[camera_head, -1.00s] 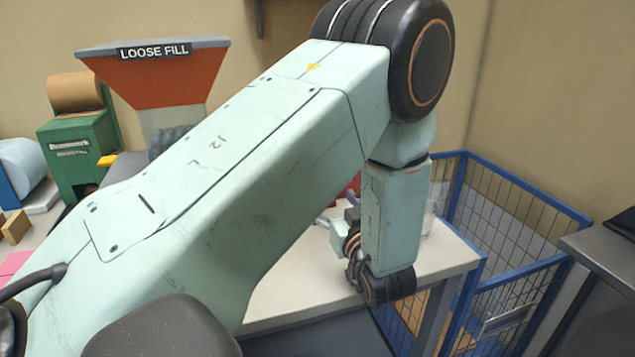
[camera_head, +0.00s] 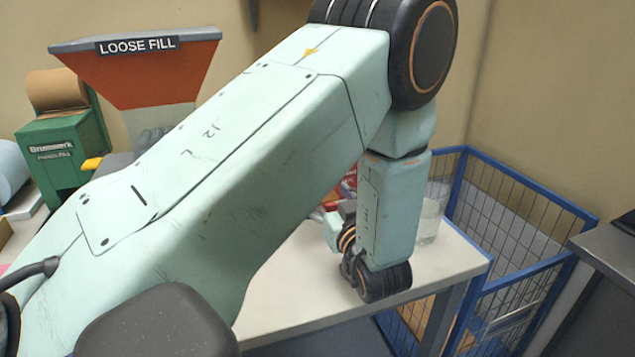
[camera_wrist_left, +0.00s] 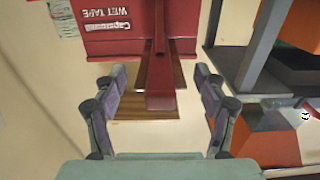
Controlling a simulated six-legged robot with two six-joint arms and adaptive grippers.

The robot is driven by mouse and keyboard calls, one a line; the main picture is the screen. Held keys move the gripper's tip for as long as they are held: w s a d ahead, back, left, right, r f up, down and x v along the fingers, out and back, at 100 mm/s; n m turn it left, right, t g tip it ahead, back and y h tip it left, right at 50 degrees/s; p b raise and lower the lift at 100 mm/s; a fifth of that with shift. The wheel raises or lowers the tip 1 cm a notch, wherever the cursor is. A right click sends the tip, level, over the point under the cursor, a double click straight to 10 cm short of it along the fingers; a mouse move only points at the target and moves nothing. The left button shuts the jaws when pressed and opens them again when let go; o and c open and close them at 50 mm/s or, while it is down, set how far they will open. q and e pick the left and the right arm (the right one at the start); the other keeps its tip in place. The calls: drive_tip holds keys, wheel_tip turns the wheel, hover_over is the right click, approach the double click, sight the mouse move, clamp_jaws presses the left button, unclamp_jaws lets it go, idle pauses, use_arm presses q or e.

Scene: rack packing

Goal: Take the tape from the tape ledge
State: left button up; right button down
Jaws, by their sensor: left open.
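In the left wrist view my left gripper (camera_wrist_left: 160,76) is open, with its two fingers apart. A red dispenser (camera_wrist_left: 105,27) labelled "WET TAPE" appears upside down ahead of it. A narrow red bar (camera_wrist_left: 160,101) of it reaches between the fingers. A brown grained piece (camera_wrist_left: 178,76) lies beside and under this bar, between the fingertips, and a lighter brown part (camera_wrist_left: 125,108) lies nearer. I cannot tell which of these is tape and which is ledge. In the head view my left arm hides the fingers and most of the dispenser. My right gripper is not in view.
A pale table (camera_head: 440,262) holds a clear glass (camera_head: 430,219) just behind my forearm. A blue wire cage (camera_head: 530,214) stands to its right. A "LOOSE FILL" hopper (camera_head: 150,80) and a green machine (camera_head: 62,150) stand at the left. Orange and grey shapes (camera_wrist_left: 268,146) lie right in the wrist view.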

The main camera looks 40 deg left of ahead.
use_arm(q)
drive_tip(key=shift+w+a+f, duration=0.25)
drive_tip(key=shift+a, duration=0.25)
drive_tip(key=shift+s+d+r, duration=0.3)
drive_tip(key=shift+d+r, duration=0.05)
drive_tip(key=shift+d, duration=0.1)
drive_tip(key=c, duration=0.5)
drive_tip(key=shift+w+a+f, duration=0.2)
drive_tip(key=shift+a+f, duration=0.05)
drive_tip(key=shift+a, duration=0.05)
drive_tip(key=shift+c, duration=1.4)
drive_tip(key=shift+s+d, duration=0.1)
